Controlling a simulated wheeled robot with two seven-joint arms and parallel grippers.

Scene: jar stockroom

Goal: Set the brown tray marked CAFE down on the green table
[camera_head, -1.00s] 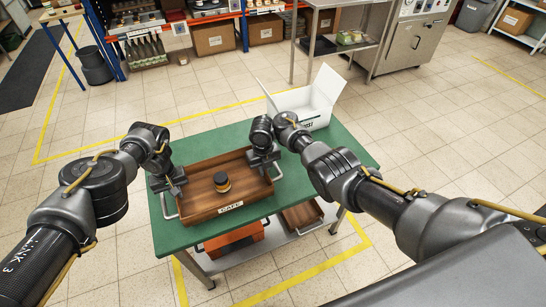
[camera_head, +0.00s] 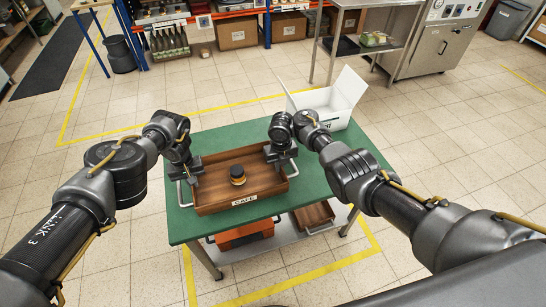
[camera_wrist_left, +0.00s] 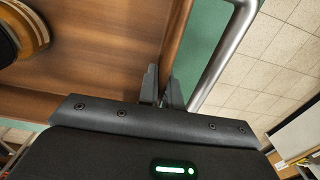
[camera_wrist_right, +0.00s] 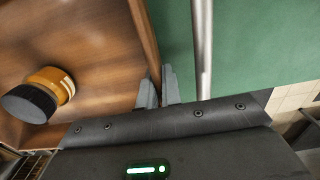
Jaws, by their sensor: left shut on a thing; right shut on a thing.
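The brown wooden tray marked CAFE (camera_head: 212,206) is level over the left and middle part of the green table (camera_head: 330,185); I cannot tell whether its base touches the top. My left gripper (camera_head: 190,172) is shut on the tray's left wall, and the wall shows between its fingers (camera_wrist_left: 162,88) in the left wrist view. My right gripper (camera_head: 279,158) is shut on the right wall, its fingers (camera_wrist_right: 156,90) inside the metal handle (camera_wrist_right: 203,45). An amber jar with a black lid (camera_head: 237,175) stands in the tray; it appears tipped in the right wrist view through the camera angle.
A white open box (camera_head: 330,102) stands on the table's back right corner. An orange crate (camera_head: 243,234) and a brown tray (camera_head: 313,216) are on the shelf below. The table's right and front strips are bare. Shelving and a steel bench (camera_head: 370,50) stand behind.

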